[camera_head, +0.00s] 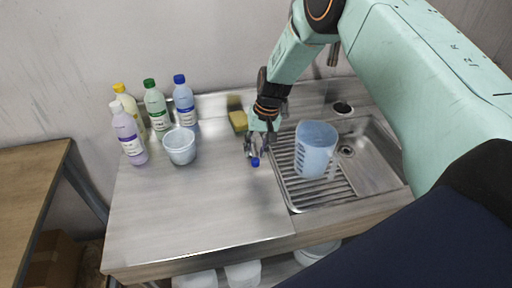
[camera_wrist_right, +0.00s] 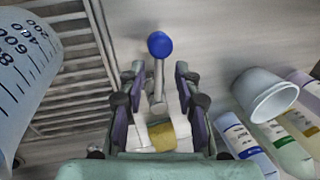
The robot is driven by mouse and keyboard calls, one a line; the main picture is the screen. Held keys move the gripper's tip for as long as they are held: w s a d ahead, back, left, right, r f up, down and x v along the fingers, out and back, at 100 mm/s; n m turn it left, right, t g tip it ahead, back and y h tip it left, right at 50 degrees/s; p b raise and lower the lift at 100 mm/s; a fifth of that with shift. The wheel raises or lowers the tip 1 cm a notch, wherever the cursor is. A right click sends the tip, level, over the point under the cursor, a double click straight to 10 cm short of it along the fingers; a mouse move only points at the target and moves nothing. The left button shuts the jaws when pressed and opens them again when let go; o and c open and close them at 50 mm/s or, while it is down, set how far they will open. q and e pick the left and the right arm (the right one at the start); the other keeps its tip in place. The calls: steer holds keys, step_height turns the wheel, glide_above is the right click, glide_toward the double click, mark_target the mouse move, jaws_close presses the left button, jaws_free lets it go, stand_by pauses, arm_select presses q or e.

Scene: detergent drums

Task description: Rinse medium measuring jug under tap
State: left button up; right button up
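A translucent blue measuring jug (camera_head: 315,148) stands upright over the ribbed drainer, left of the sink bowl. Its printed scale shows in the right wrist view (camera_wrist_right: 25,65). My right gripper (camera_head: 257,150) is left of the jug, apart from it, low over the worktop's back half. Its fingers (camera_wrist_right: 158,95) are open, with a grey stem topped by a blue knob (camera_wrist_right: 159,44) between them; I see gaps on both sides of the stem. The blue knob also shows in the head view (camera_head: 255,162). I cannot make out the tap's spout for certain. My left gripper is not in view.
The steel sink bowl (camera_head: 368,178) lies right of the drainer (camera_head: 290,190). A yellow sponge (camera_head: 238,120) is behind my gripper. A pale cup (camera_head: 180,145) stands before several detergent bottles (camera_head: 156,108) at the back left. The front left worktop (camera_head: 190,220) is clear.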

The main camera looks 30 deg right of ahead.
steer(key=shift+c, duration=0.7)
steer(key=shift+w+d+f, duration=0.2)
steer(key=shift+w+f, duration=0.15)
steer(key=c, duration=0.5)
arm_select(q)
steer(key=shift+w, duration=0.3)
arm_select(e)
steer(key=shift+s+a+r, duration=0.1)
jaws_close()
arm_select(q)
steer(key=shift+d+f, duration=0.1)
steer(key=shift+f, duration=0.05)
arm_select(e)
steer(key=shift+s+d+n+b, duration=0.1)
steer(key=shift+d+n+b, duration=0.2)
steer(key=shift+n+b, duration=0.2)
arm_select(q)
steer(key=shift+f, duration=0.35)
